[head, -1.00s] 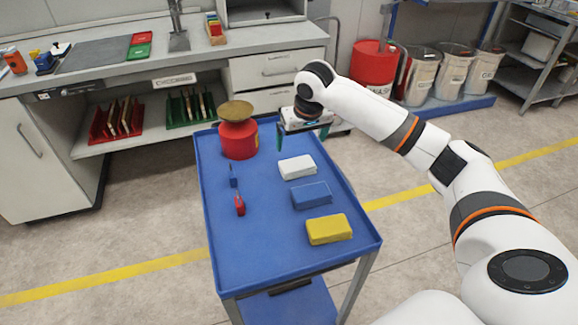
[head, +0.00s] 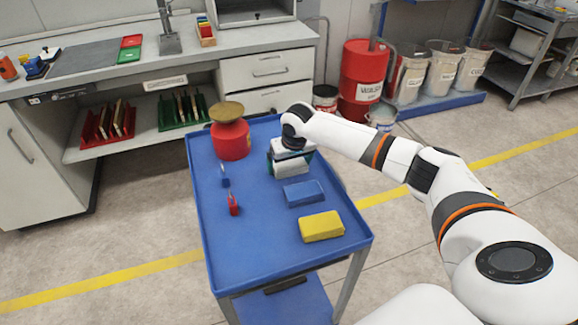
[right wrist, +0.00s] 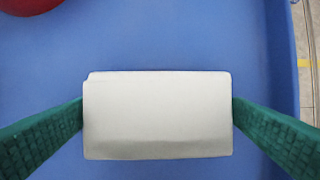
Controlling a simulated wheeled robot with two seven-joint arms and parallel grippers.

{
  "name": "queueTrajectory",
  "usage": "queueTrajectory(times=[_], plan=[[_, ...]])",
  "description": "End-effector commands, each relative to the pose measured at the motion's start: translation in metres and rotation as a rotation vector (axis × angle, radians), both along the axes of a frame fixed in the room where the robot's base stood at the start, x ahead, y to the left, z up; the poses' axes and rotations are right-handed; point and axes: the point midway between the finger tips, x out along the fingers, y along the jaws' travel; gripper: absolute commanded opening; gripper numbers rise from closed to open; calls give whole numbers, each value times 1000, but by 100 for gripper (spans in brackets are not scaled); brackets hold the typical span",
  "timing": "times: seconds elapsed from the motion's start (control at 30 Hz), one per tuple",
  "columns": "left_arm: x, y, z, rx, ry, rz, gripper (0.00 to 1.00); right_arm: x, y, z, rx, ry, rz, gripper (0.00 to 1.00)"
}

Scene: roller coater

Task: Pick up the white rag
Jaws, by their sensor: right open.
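The white rag (head: 291,170) is a folded block lying on the blue cart top, behind the blue rag (head: 304,193) and the yellow rag (head: 321,226). My right gripper (head: 290,163) is over the white rag and hides part of it. In the right wrist view the white rag (right wrist: 158,115) lies between the two green fingers (right wrist: 158,116), one at each short end. The fingers are open and very close to its ends; I cannot tell whether they touch. My left gripper is not in view.
The blue cart (head: 262,257) also holds a red can with a brass top (head: 231,139), a small blue item (head: 225,178) and a small red item (head: 233,205). The cart's front area is clear. A grey workbench (head: 150,63) stands behind.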

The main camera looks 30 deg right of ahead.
Motion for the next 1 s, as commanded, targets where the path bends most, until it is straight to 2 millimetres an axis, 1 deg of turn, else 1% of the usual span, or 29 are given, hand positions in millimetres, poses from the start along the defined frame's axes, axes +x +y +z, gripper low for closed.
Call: queueTrajectory(times=[0.17, 0.37, 0.63, 0.77, 1.0], plan=[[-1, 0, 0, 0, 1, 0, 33, 0, 0, 0, 0, 0, 0, 100], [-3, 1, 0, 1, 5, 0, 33, 0, 0, 0, 0, 0, 0, 69], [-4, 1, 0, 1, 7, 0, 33, 0, 0, 3, 1, -1, 0, 68], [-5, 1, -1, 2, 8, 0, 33, 1, 0, 18, 1, -4, 0, 68], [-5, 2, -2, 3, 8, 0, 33, 1, 0, 67, 1, -3, 0, 68]])
